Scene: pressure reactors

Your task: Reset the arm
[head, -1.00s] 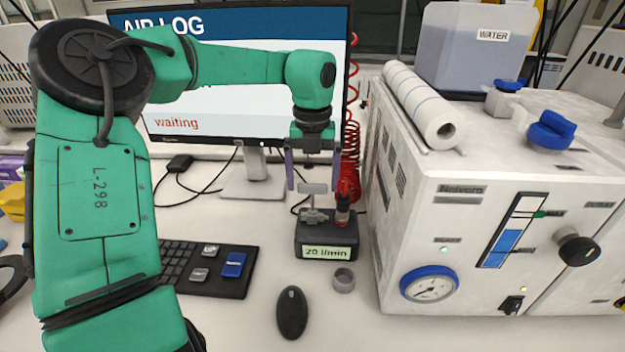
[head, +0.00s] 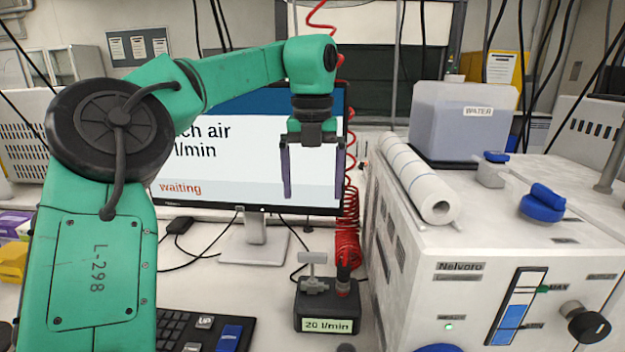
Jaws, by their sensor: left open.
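My left arm is green and comes in from the left in the head view. Its left gripper (head: 313,180) points down with two purple-grey fingers spread apart and nothing between them. It hangs in front of the monitor screen, above the small dark block labelled "20 l/min" (head: 327,325). The block carries a grey T-shaped handle (head: 313,272) and a red fitting with a black top (head: 343,280). The gripper is apart from both. My right gripper is not in view.
The monitor (head: 200,160) stands behind the gripper and reads "waiting". A white reactor cabinet (head: 440,260) fills the right, with a paper roll (head: 415,180) and a water tank (head: 460,120) on top. A keyboard (head: 185,330) lies at the bottom left.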

